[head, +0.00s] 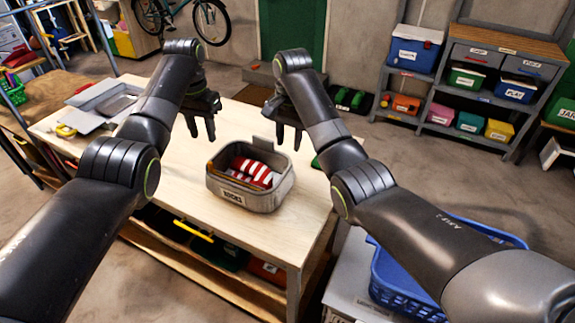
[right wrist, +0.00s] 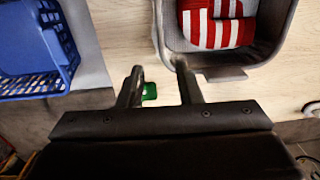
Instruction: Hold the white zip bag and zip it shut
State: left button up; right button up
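I cannot make out a white zip bag in either view. The right wrist view also shows the bin (right wrist: 210,62) and the striped item (right wrist: 218,24). My left gripper (head: 201,127) hangs above the bench, left of and behind the bin, with its fingers apart and nothing seen between them. My right gripper (head: 287,136) is above the bin's back right side. In the right wrist view its fingers (right wrist: 158,88) are apart and empty.
The workbench (head: 165,200) has clear wood around the bin. A grey tray (head: 88,118) lies at its left end. A small green object (right wrist: 150,91) lies near the bin. A blue basket (head: 392,283) stands at front right. Shelves with labelled boxes (head: 467,78) stand behind.

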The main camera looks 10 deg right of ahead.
aim_at(286, 191)
jog(key=f, duration=1.5)
jog(key=shift+w+a+f, duration=0.15)
jog(key=shift+a, duration=0.15)
grip_shut()
